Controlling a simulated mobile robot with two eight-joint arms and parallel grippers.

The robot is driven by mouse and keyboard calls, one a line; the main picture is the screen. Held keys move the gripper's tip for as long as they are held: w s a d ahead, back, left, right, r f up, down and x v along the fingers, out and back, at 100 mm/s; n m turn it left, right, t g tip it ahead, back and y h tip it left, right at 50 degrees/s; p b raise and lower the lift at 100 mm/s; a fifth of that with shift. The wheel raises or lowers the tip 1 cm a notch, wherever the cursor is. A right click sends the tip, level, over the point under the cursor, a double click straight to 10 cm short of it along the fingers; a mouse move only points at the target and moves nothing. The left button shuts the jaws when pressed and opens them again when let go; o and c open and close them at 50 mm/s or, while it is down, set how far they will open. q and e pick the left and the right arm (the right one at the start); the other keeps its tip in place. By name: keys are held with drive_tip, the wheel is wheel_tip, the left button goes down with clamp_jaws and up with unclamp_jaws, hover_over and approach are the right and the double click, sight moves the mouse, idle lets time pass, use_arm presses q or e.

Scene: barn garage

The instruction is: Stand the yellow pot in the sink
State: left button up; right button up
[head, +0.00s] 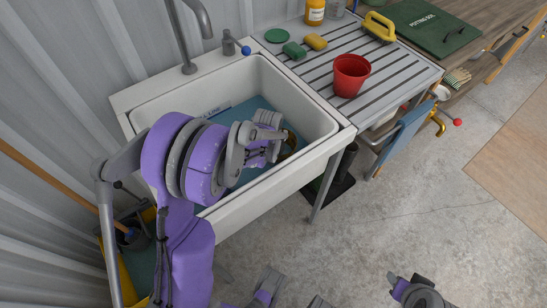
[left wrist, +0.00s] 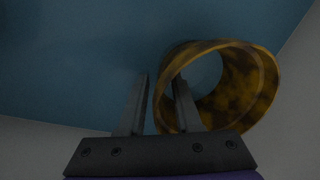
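The yellow pot, mottled brown and yellow (left wrist: 262,82), shows in the left wrist view with its round opening toward the camera. In the head view only a small dark-yellow part (head: 289,143) shows inside the white sink (head: 320,123), beside my left gripper (head: 270,140). In the left wrist view my left gripper (left wrist: 162,88) has its fingers apart. One finger is outside the pot's wall and the other appears inside the opening; I see no firm grip. Whether the pot stands upright is unclear. Purple and grey parts of mine show at the bottom; the right gripper's state is unclear.
The sink has a blue bottom (head: 262,104) and a tap (head: 188,66). The slatted drainboard to its right holds a red pot (head: 351,75), sponges (head: 315,42), a yellow-handled brush (head: 379,26) and a bottle (head: 315,11). A wooden bench stands beyond.

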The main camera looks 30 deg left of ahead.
use_arm(q)
drive_tip(key=shift+r, duration=0.1)
drive_tip(key=shift+r, duration=0.25)
wheel_tip(320, 180, up, 12)
drive_tip(key=s+p, duration=0.1)
drive_tip(key=p, duration=0.1)
drive_tip(key=shift+s+f, duration=0.25)
drive_tip(key=shift+s, duration=0.1)
drive_tip(key=s+d+r+n+t+p, duration=0.3)
drive_tip(key=s+d+r+n+p, duration=0.25)
drive_tip(key=d+r+n, duration=0.35)
drive_tip(key=s+r+n, duration=0.1)
drive_tip(key=s+n, duration=0.1)
drive_tip(key=s, duration=0.1)
drive_tip(key=s+d+r+n+p, duration=0.1)
drive_tip(key=s+n, duration=0.2)
drive_tip(key=s, duration=0.1)
drive_tip(key=s+r+n+p, duration=0.1)
drive_tip(key=s+n, duration=0.1)
drive_tip(key=s, duration=0.1)
drive_tip(key=shift+s+d+r+n+t, duration=0.2)
drive_tip(key=shift+s+d+n+t, duration=0.15)
drive_tip(key=shift+n+t, duration=0.05)
